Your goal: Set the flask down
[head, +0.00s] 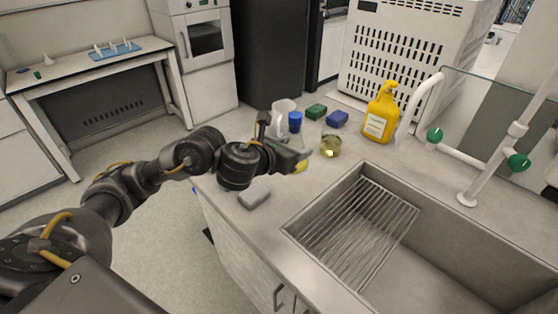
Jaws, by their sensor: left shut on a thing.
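A small clear glass flask with yellow-green liquid (330,148) shows just beyond my left fingertips, low over the grey counter behind the sink. My left gripper (290,149) reaches in from the left over the counter and is shut on the flask. The dark wrist and fingers hide the grip and part of the glass. I cannot tell whether the flask's base touches the counter. My right gripper is not in view.
A grey block (254,197) lies near the counter edge. The sink (400,260) opens in front.

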